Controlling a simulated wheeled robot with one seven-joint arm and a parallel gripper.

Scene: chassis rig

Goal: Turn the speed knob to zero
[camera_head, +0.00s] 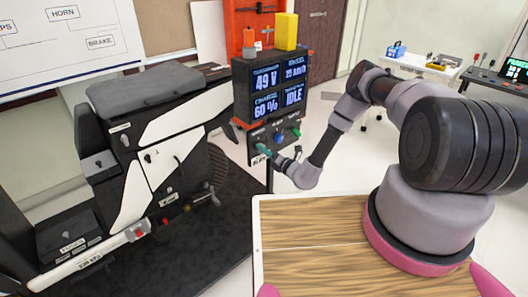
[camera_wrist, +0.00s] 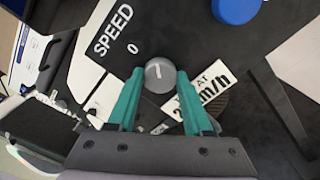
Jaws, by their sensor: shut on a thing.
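The speed knob (camera_wrist: 160,75) is a small round grey knob with a white pointer line, seen in the wrist view. Its line points roughly up in the picture, slightly left. The white SPEED label (camera_wrist: 113,30) with a 0 lies up and left of it. A second label (camera_wrist: 204,93), partly covered, reads a km/h value to its lower right. My gripper (camera_wrist: 159,83) has teal fingers, one on each side of the knob, closed on it. In the head view my gripper (camera_head: 264,151) reaches the left of the control box, and the knob is hidden there.
A blue knob (camera_wrist: 236,10) sits near the top of the wrist view. In the head view, a display (camera_head: 278,84) reading 49 V, 60 % and IDLE stands above the control box (camera_head: 254,140).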

